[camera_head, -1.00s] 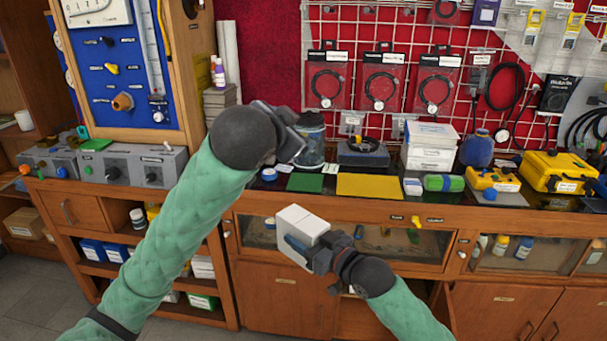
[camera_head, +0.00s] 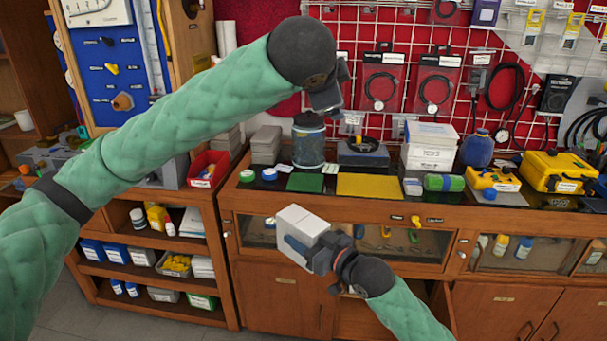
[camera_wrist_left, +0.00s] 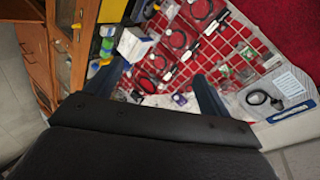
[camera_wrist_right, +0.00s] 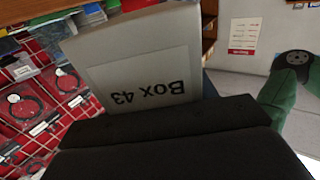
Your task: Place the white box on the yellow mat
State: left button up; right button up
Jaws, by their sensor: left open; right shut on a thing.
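The white box (camera_head: 290,232) is held by my right gripper (camera_head: 310,250), in front of the bench and below its top edge. In the right wrist view the white box (camera_wrist_right: 140,65) fills the upper middle and shows a "Box 43" label. The yellow mat (camera_head: 370,186) lies bare on the bench top, behind and to the right of the held box. A green mat (camera_head: 305,183) lies to its left. My left gripper (camera_head: 328,100) is raised in front of the wall rack, above the bench. In the left wrist view its fingers (camera_wrist_left: 155,85) are apart with nothing between them.

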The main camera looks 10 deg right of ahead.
pick_arm(q)
jog(key=w+m+y, duration=0.1)
jog(key=m+g+y, duration=0.4)
jog(key=m+g, duration=0.5)
jog(key=g, duration=0.3)
send_over(303, 219)
notch_tip(303, 219, down, 18)
notch_tip(303, 219, down, 12)
jog(key=shift+r, duration=0.1)
